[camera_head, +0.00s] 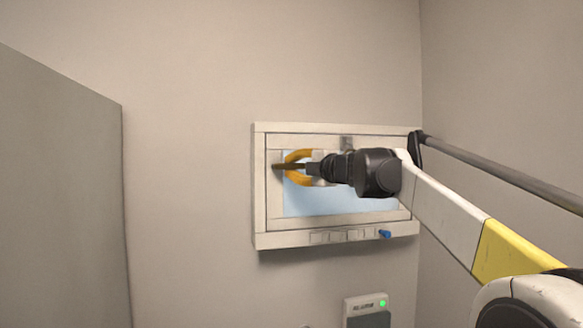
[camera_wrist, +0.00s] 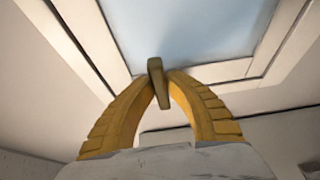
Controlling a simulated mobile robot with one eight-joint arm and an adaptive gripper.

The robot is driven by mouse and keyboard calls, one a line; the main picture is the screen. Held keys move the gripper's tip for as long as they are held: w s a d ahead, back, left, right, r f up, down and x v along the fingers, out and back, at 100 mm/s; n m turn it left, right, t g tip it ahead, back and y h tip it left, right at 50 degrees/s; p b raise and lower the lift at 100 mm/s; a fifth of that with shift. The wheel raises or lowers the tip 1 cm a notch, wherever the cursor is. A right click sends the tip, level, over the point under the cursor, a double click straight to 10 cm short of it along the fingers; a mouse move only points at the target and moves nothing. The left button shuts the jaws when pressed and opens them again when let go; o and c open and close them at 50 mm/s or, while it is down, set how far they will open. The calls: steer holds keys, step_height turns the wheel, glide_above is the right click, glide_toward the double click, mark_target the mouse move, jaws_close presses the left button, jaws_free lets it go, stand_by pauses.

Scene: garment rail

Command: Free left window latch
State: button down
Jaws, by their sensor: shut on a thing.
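The left window latch (camera_head: 277,166) is a short dark brown bar at the left side of the window's inner frame in the head view. My gripper (camera_head: 288,166) reaches it from the right, with its orange-yellow fingers curved above and below it. In the wrist view the latch (camera_wrist: 155,68) stands between the two fingertips of my gripper (camera_wrist: 160,82), which is shut on it. The window (camera_head: 335,203) has a pale frame and a light blue pane; it looks closed. My wrist hides part of the pane and the frame's right side.
A small grey fitting (camera_head: 347,143) sits on the top of the frame. A row of pale tabs (camera_head: 340,236) and a blue knob (camera_head: 385,234) are along the sill. A dark rail (camera_head: 500,174) runs along the right wall. A grey panel (camera_head: 60,190) stands at left.

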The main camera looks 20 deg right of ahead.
steer(key=c, duration=1.4)
jaws_free()
steer(key=shift+w, duration=0.1)
steer(key=v, duration=1.2)
steer(key=s+d+f+m+h+b, duration=0.2)
steer(key=s+f+m+h+b, duration=0.3)
steer(key=f+b, duration=0.65)
steer(key=s+d+f+m+g+h+b, duration=0.1)
steer(key=s+f+m+h+b, duration=0.4)
steer(key=f, duration=1.2)
steer(key=s+d+f+m+h+b, duration=0.1)
steer(key=s+d+f+m+b, duration=0.15)
steer(key=f+m+b, duration=0.95)
steer(key=s+a+f+g+y+b, duration=0.1)
steer(key=s+a+f+g+b, duration=0.2)
steer(key=s+f, duration=0.4)
steer(key=s+a+f+g+y+b, duration=0.1)
steer(key=s+a+f+b, duration=0.4)
steer(key=f, duration=2)
steer(key=s+a+f+g+y+b, duration=0.2)
steer(key=s+a+f+g+b, duration=0.2)
steer(key=f, duration=1.2)
steer(key=shift+s+a+m+g+b, duration=0.2)
steer(key=shift+s+b, duration=0.4)
steer(key=shift+s, duration=0.55)
steer(key=shift+s+a+m+g+b, duration=0.15)
steer(key=shift+s+b, duration=0.4)
steer(key=shift+s, duration=0.65)
